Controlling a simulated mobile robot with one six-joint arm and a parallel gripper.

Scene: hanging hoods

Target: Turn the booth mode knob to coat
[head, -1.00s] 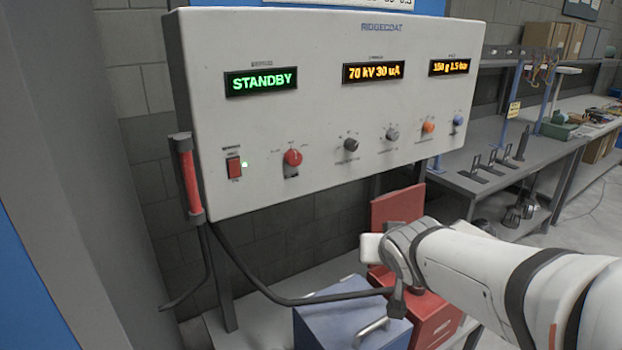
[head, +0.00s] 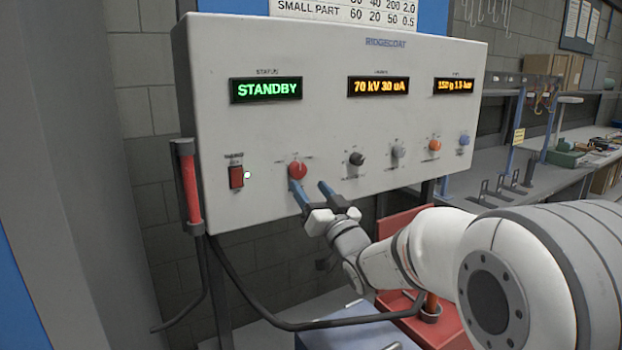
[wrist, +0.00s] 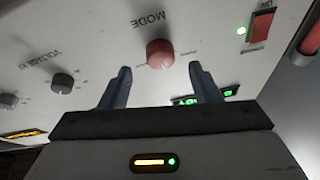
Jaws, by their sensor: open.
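The red mode knob (head: 298,171) is on the lower left of the white control panel (head: 330,120). In the wrist view the red knob (wrist: 160,53) sits under the upside-down word MODE, between and beyond my fingertips. My gripper (head: 311,184) is open, with two blue fingers reaching up to the panel. In the head view its left finger lies just below the knob and its right finger is to the right. In the wrist view my gripper (wrist: 159,75) has nothing between its fingers. I cannot read the knob's position marks. The status display (head: 266,89) reads STANDBY.
A red power switch (head: 236,177) with a lit green lamp is left of the knob. A dark knob (head: 357,159) and several others run to the right. A red and black holder (head: 189,187) hangs at the panel's left edge, with a black cable below.

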